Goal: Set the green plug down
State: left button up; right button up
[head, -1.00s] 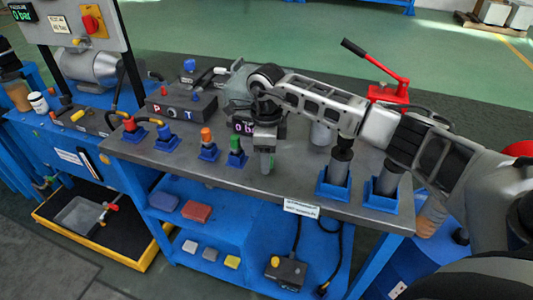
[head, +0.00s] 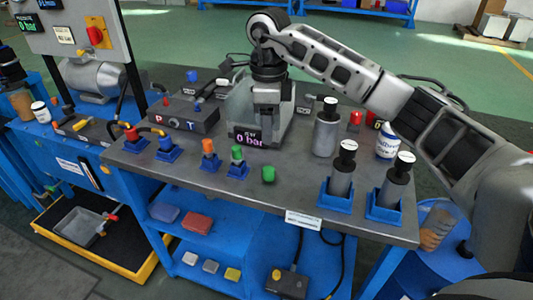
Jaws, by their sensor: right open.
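A green plug (head: 268,174) stands on the bare grey bench top (head: 225,190), near its front edge and apart from any holder. Another green-topped piece (head: 237,155) sits in a blue holder (head: 237,171) just to its left. My right gripper (head: 267,117) is open, pointing down, behind and above the loose green plug and not touching it. My left gripper is not in view.
An orange-topped piece (head: 208,147) stands in a blue holder to the left. Grey cylinders (head: 342,172) stand in blue holders at the right, with another cylinder (head: 326,132) behind. A valve block (head: 180,115) is at the back left. Bench top around the loose plug is clear.

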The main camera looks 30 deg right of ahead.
jog(key=s+a+f+g+y, duration=0.1)
jog(key=s+a+f+y, duration=0.25)
jog(key=a, duration=0.55)
jog(key=s+a+f+g+y, duration=0.1)
jog(key=s+a+f+y, duration=0.15)
jog(key=a+y, duration=0.45)
jog(key=s+a+r+m+t+y, duration=0.2)
jog(key=a+m+t+y, duration=0.1)
jog(key=a+m+y, duration=0.25)
jog(key=s+a+r+m+t+y, duration=0.2)
jog(key=a+r+m+y, duration=0.15)
jog(key=a, duration=0.35)
jog(key=s+d+f+m+t+h, duration=0.1)
jog(key=d+f+m+t+h, duration=0.55)
jog(key=m, duration=0.85)
jog(key=s+d+f+m+t+h, duration=0.1)
jog(key=d+f+m+t+h, duration=0.6)
jog(key=m, duration=0.8)
jog(key=s+d+f+m+g+h, duration=0.1)
jog(key=s+f+m+g+h, duration=0.1)
jog(key=s+f+m+g, duration=0.3)
jog(key=s+f+g, duration=0.1)
jog(key=s+f, duration=0.2)
jog(key=f, duration=0.1)
jog(key=shift+s+f+m+h, duration=0.3)
jog(key=shift+s+m, duration=0.05)
jog(key=shift+m, duration=0.05)
